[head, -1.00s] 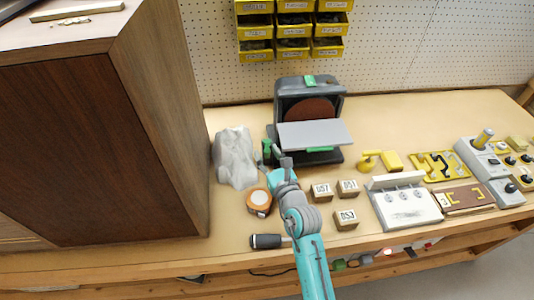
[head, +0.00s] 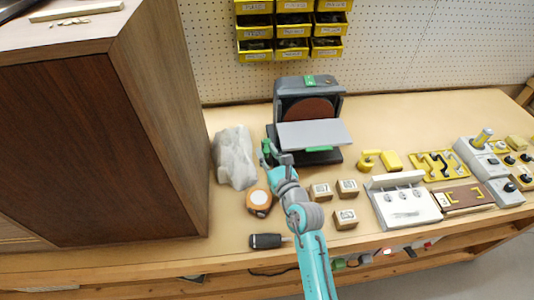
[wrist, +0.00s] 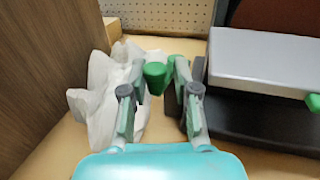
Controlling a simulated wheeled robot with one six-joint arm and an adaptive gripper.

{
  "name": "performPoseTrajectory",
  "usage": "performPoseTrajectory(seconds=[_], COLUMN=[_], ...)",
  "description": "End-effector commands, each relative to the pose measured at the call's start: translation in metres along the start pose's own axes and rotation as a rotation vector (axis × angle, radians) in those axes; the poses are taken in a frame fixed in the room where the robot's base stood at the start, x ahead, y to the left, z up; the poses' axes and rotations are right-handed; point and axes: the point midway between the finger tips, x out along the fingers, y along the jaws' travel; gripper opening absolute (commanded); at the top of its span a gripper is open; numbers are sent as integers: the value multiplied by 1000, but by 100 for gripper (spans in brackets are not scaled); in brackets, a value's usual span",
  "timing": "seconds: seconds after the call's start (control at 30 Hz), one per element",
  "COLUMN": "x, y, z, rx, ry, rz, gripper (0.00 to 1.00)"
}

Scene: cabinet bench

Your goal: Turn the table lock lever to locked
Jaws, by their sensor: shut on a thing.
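The disc sander (head: 310,84) stands at the back of the bench, with a grey tilting table (head: 314,134) in front of its brown disc (head: 308,110). The green lock lever (head: 265,145) is at the table's left side. In the wrist view, its green knob (wrist: 154,74) sits between the fingertips. My gripper (wrist: 158,76) is shut on the lever, just left of the grey table (wrist: 265,65). In the head view, my gripper (head: 270,152) partly hides the lever, and its exact angle is hard to tell.
A crumpled pale sheet (head: 234,158) lies left of my gripper, near the tall brown cabinet (head: 160,120). A tape measure (head: 259,202), a dark-handled tool (head: 266,241) and wooden blocks (head: 346,188) lie near my arm. Yellow bins (head: 292,25) hang behind.

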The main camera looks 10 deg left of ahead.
Motion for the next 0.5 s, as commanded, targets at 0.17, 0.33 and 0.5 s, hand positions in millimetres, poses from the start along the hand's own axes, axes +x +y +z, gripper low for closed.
performPoseTrajectory(seconds=[0.17, 0.33, 0.5], x=[0, -1, -2], y=[-3, -4, -4], z=[0, 0, 0], rx=[4, 3, 2], ry=[0, 0, -2], rz=[54, 105, 127], gripper=[0, 0, 0])
